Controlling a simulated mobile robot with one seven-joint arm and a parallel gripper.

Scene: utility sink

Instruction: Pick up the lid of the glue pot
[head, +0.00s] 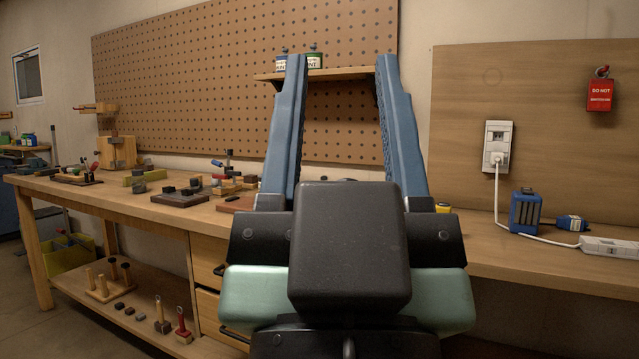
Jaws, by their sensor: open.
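My gripper (337,60) fills the middle of the head view, with its two long blue fingers spread apart and pointing up and away. The gripper body hides part of the wooden workbench (120,192). The small items on the bench are too small to tell apart clearly.
Paint cans (314,58) stand on a shelf (345,73) on the pegboard (190,80). Dark blocks (180,194) and tools lie on the bench to the left. A blue charger (525,212), a cable and a power strip (610,245) lie at right. A red tag (600,92) hangs above.

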